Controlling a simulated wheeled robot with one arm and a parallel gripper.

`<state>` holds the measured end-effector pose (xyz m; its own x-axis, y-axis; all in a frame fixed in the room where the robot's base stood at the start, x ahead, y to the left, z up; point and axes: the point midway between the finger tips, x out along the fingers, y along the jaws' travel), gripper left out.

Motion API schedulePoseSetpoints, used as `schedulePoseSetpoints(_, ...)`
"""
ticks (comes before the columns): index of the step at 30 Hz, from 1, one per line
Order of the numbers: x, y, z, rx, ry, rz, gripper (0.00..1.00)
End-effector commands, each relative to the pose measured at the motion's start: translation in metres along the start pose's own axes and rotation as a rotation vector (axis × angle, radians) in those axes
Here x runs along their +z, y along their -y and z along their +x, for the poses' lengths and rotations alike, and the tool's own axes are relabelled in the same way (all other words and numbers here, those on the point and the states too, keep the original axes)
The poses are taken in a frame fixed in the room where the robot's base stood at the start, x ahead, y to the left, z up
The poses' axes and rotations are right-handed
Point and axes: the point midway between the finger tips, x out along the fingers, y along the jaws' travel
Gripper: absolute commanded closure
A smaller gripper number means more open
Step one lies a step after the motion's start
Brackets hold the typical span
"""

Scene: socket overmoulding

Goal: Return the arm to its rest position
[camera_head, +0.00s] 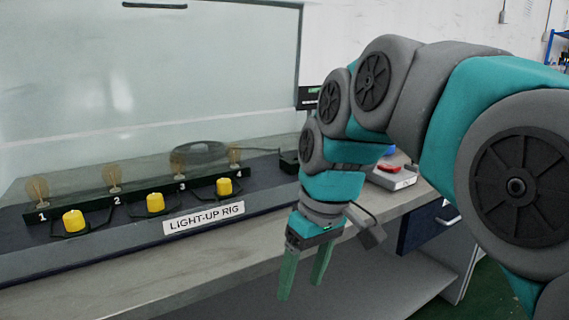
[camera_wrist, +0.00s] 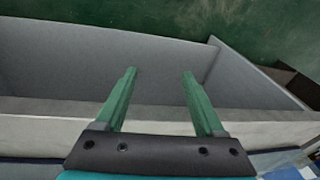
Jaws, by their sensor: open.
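My arm reaches in from the right side of the head view, bent over with the wrist hanging down. My gripper (camera_head: 303,290) points downward just in front of the bench's front edge. Its two green fingers are apart with nothing between them. In the wrist view, my gripper (camera_wrist: 158,72) also shows open and empty, with the bench edge and grey panels below it. My forearm hides part of the bench's right end.
The bench (camera_head: 215,262) carries a dark light-up rig (camera_head: 203,218) with several bulbs and yellow knobs. A scale-like device (camera_head: 392,178) stands at the bench's right end, above a blue drawer (camera_head: 428,225). Green floor (camera_wrist: 250,25) shows beyond the bench.

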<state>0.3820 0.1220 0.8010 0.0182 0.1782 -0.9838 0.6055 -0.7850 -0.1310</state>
Motion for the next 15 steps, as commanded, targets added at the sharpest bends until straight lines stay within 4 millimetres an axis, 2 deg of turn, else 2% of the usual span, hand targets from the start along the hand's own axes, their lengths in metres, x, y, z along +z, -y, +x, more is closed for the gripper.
schedulePoseSetpoints(1,0.02,-0.004,0.011,0.008,0.019,0.056,0.29)
schedulePoseSetpoints(8,0.105,-0.016,0.066,0.049,0.107,0.303,0.29)
schedulePoseSetpoints(12,0.16,-0.016,0.1,0.075,0.157,0.447,0.29)
schedulePoseSetpoints(15,0.194,-0.013,0.12,0.092,0.184,0.535,0.29)
